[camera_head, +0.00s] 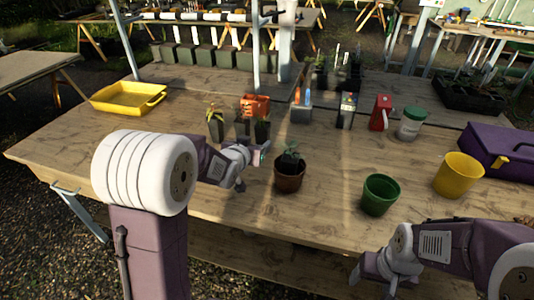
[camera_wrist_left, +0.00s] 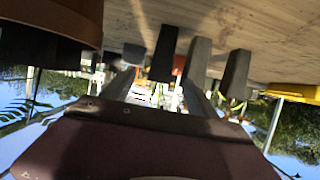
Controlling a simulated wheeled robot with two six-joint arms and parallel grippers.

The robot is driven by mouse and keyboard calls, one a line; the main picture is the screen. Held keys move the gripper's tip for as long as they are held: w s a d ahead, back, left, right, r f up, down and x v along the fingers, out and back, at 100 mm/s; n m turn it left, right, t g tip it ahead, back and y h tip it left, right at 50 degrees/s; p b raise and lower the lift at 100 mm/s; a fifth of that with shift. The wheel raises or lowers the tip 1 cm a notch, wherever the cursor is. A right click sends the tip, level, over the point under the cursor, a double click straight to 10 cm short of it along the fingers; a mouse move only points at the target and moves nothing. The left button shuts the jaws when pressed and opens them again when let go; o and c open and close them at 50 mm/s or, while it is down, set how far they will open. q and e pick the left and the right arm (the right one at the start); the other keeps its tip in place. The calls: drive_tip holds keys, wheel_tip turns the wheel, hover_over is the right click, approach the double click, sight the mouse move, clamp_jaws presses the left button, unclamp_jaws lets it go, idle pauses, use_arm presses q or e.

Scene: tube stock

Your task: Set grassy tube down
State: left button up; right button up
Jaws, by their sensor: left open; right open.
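Three dark, narrow plant tubes stand upright on the table beyond my left gripper. The left tube (camera_head: 216,131) has yellow-green leaves, the middle tube (camera_head: 242,128) shows little of its plant, and the right tube (camera_head: 262,131) has dark green leaves. I cannot tell which is the grassy one. All three appear upside down in the left wrist view, where the middle tube (camera_wrist_left: 197,62) is clear. My left gripper (camera_head: 253,166) is open near the tabletop, apparently empty, just in front of the tubes. My right gripper (camera_head: 377,280) is open and empty at the front edge.
A brown pot with a seedling (camera_head: 289,180) stands just right of my left gripper. A green pot (camera_head: 380,196), yellow pot (camera_head: 458,177) and purple toolbox (camera_head: 505,155) stand further right. A yellow tray (camera_head: 127,98) lies at the left. The left tabletop is mostly clear.

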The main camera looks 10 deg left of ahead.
sight(261, 137)
use_arm(q)
drive_tip(key=f, duration=0.1)
drive_tip(key=w+f+b, duration=0.1)
drive_tip(key=f, duration=0.1)
drive_tip(key=shift+w+a+t, duration=0.25)
drive_tip(key=shift+a+t, duration=0.1)
drive_tip(key=shift+t, duration=0.05)
drive_tip(key=shift+w+a+f+b, duration=0.1)
drive_tip(key=shift+w+b, duration=0.25)
drive_tip(key=shift+b, duration=0.15)
drive_tip(key=shift+w+r, duration=0.1)
drive_tip(key=shift+r, duration=0.2)
drive_tip(key=x, duration=0.9)
drive_tip(key=shift+w+d+r+b, duration=0.2)
drive_tip(key=shift+d+b, duration=0.1)
drive_tip(key=shift+b, duration=0.1)
drive_tip(key=shift+s+r, duration=0.1)
drive_tip(key=shift+s, duration=0.1)
drive_tip(key=shift+c, duration=1)
clamp_jaws()
use_arm(e)
wheel_tip(261, 137, down, 5)
use_arm(q)
drive_tip(key=shift+r, duration=0.1)
